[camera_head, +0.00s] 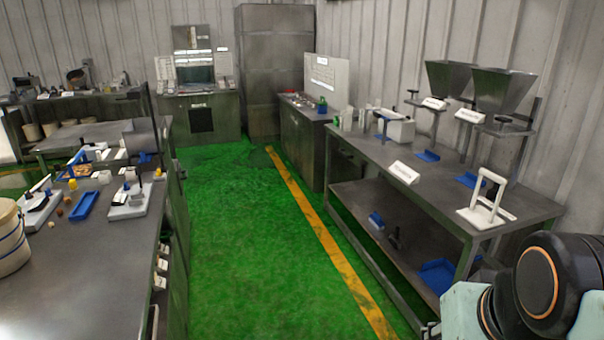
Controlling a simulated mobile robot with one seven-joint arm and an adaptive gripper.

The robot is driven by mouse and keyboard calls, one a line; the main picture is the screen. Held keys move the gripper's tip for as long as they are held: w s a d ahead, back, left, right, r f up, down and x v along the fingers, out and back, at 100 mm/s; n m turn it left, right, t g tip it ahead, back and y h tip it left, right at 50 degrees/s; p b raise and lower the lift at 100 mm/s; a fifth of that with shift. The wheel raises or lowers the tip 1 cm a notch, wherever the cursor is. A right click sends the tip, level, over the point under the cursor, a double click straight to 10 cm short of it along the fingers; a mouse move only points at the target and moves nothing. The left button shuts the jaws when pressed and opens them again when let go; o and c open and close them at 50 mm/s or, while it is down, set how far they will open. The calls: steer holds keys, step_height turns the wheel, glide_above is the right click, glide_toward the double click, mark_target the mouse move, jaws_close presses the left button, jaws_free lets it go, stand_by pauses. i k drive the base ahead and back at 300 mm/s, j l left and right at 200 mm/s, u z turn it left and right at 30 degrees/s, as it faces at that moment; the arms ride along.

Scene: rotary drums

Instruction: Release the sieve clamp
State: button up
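I cannot tell for sure which thing is the sieve clamp. On the left bench (100,262) stand two small devices with pale bases and dark upright parts, one near the middle (128,202) and one nearer the left edge (38,208). Their details are too small to tell whether any clamp is closed. A white stand with an upright loop frame (487,208) sits on the near end of the right bench (440,190). My arm shows at the lower right corner, close to the right bench.
A blue tray (83,206) and a pale bucket (10,238) are on the left bench. Two metal hoppers (505,88) stand at the right bench's back, with blue trays below. A green floor aisle (235,250) with a yellow line is clear between the benches.

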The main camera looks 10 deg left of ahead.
mark_target(57, 167)
steer(key=i+u, duration=0.15)
steer(key=u, duration=0.25)
steer(key=i+u, duration=0.2)
steer(key=u, duration=0.2)
steer(key=i+u, duration=0.2)
steer(key=u, duration=0.15)
steer(key=i+u, duration=0.25)
steer(key=u, duration=0.2)
steer(key=i+u, duration=0.2)
steer(key=u, duration=0.25)
steer(key=i+l+u, duration=0.15)
steer(key=u, duration=0.25)
steer(key=i+l, duration=0.05)
